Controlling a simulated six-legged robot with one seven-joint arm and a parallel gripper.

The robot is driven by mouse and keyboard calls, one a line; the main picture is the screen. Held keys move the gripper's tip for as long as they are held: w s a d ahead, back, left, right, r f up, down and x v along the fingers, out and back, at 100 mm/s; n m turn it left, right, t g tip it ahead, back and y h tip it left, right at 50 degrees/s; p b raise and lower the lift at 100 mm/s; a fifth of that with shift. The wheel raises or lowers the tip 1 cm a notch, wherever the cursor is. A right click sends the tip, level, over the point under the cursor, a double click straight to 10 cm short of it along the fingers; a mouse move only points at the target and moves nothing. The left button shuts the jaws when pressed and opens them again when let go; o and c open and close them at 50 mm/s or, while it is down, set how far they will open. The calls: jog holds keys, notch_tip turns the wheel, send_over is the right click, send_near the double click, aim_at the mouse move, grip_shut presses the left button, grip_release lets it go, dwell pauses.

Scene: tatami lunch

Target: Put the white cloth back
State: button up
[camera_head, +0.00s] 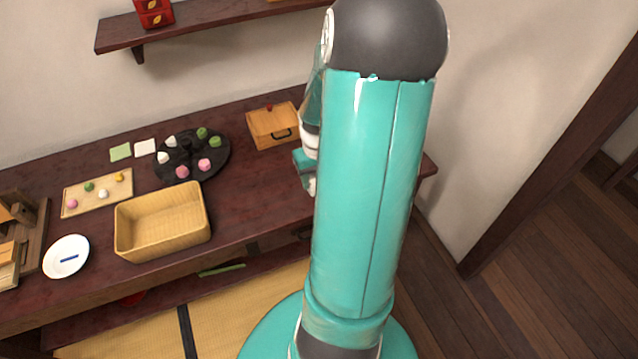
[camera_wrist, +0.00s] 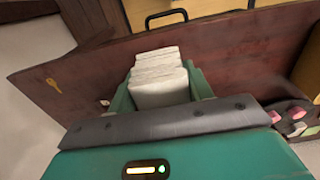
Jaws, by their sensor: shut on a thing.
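I cannot tell whether that is finger pads or folded cloth, and what the jaws grip is not clear. A flat white square (camera_head: 145,148), cloth or paper, lies on the table beside a pale green one (camera_head: 120,152). My gripper is well to the right of both.
The wooden box (camera_head: 270,127) has a red knob and black handle. A wicker basket (camera_head: 163,224), sweets board (camera_head: 80,195) and white plate (camera_head: 54,262) stand left. A wall shelf (camera_head: 185,24) hangs above.

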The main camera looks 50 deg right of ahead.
jog(key=d+f, duration=0.1)
jog(key=w+d+f, duration=0.1)
jog(key=f, duration=0.1)
jog(key=w+d+f, duration=0.1)
jog(key=d+f, duration=0.1)
jog(key=shift+f, duration=1.75)
jog(key=shift+f, duration=0.2)
jog(key=o, duration=1.1)
